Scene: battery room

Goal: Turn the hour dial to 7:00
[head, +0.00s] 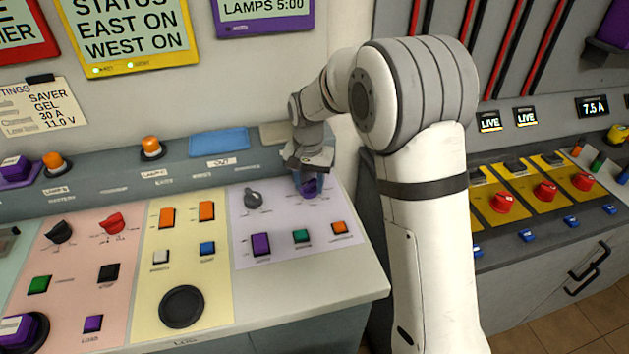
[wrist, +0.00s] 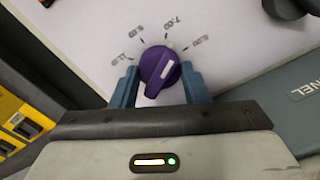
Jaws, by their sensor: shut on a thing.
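The hour dial is a purple knob (wrist: 158,72) with a white mark, on a pale panel in the wrist view. Small printed hours arc around its upper side, with 7:00 (wrist: 172,22) near the top. The white mark slants up and right, seemingly between 7:00 and the label to its right (wrist: 197,43). My gripper (wrist: 160,84) has one blue finger on each side of the dial and is shut on it. In the head view my gripper (head: 310,174) reaches down onto the purple dial (head: 309,187) at the lilac panel's right. A purple-framed display (head: 265,8) reads LAMPS 5:00.
A grey knob (head: 253,199) stands just left of the dial. Purple (head: 261,244), green (head: 301,236) and orange (head: 339,228) buttons sit in front. A second console with red knobs (head: 503,201) stands to the right, beyond a gap.

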